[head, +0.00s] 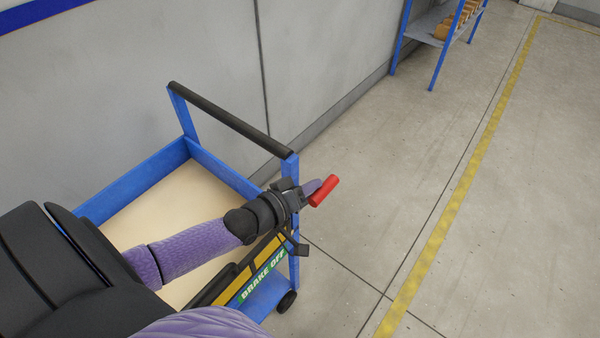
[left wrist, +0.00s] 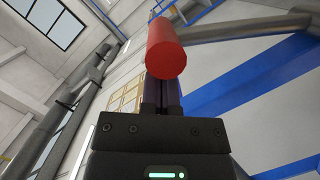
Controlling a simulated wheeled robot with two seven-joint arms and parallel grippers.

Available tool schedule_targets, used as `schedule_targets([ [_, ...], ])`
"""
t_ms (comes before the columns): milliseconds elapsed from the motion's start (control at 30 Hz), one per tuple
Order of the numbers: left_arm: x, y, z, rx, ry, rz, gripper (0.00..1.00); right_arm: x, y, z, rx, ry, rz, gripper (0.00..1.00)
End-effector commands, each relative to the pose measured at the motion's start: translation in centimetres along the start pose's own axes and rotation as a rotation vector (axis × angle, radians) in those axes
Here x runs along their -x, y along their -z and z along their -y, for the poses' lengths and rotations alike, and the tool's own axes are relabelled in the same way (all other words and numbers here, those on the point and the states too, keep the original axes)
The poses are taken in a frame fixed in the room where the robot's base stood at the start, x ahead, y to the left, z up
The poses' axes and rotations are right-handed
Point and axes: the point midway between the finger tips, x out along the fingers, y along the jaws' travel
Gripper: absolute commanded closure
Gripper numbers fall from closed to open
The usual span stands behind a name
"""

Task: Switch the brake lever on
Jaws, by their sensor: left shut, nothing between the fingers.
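The brake lever's red cylindrical grip (head: 325,190) stands at the right end of the blue cart, beside its corner post. My left gripper (head: 311,187) is shut and empty, with its fingertips right at the red grip. In the left wrist view the red grip (left wrist: 165,48) sits just past the tips of the closed fingers (left wrist: 162,90); I cannot tell whether they touch. The rest of the lever is hidden behind my gripper. A green label (head: 262,277) on the cart's side reads "BRAKE OFF". My right gripper is not in view.
The blue cart (head: 130,185) has a tan deck and a black push bar (head: 232,120) on blue posts close to the gripper. A grey wall stands behind. A blue shelf (head: 432,30) is far off, and the floor to the right is clear.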

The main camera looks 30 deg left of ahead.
Motion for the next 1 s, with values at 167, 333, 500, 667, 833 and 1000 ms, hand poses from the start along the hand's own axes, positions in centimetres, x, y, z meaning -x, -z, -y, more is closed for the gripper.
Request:
schedule_targets([
  [167,-0.4,-1.6,-1.1,-0.123,0.033,0.0,1.0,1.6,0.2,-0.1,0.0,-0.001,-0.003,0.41],
  [333,-1.0,-3.9,-1.5,-0.276,0.072,0.001,1.0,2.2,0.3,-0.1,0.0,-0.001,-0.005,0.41],
  [500,-1.5,-6.1,-1.6,-0.416,0.107,0.001,1.0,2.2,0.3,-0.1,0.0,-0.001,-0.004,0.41],
  [667,-1.9,-7.7,-1.4,-0.529,0.134,0.001,1.0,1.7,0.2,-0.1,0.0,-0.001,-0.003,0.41],
  [833,-2.2,-8.9,-1.1,-0.588,0.148,0.002,1.0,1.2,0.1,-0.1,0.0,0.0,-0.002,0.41],
  [1000,-2.4,-9.6,-1.1,-0.586,0.146,0.0,1.0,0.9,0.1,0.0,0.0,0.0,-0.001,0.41],
])
